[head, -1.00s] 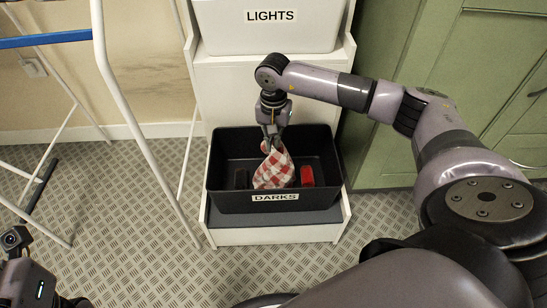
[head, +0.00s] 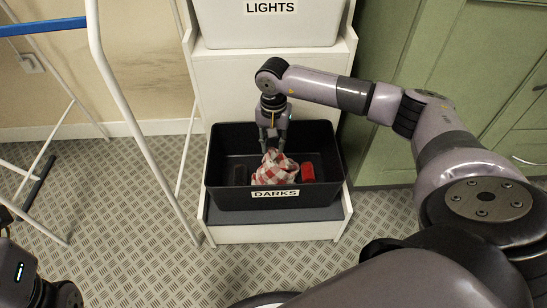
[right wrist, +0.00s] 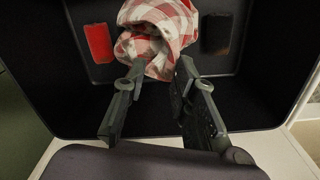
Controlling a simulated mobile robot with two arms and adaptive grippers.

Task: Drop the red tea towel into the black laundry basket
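The red-and-white checked tea towel (head: 275,169) lies crumpled in the black laundry basket (head: 232,200), which is labelled DARKS. In the right wrist view the towel (right wrist: 158,35) rests on the floor of the basket (right wrist: 270,95), just beyond my fingertips. My right gripper (head: 272,149) is over the basket, directly above the towel. Its fingers (right wrist: 160,76) are spread, with nothing held between them; whether a fingertip still brushes the cloth is hard to tell. Only part of my left arm shows at the lower left; its fingers are out of frame.
A red item (head: 307,172) and a dark item (head: 240,175) lie in the basket on either side of the towel. A white LIGHTS bin (head: 270,30) stands above and behind. A white drying rack (head: 120,95) is at left, green cabinets (head: 420,60) at right.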

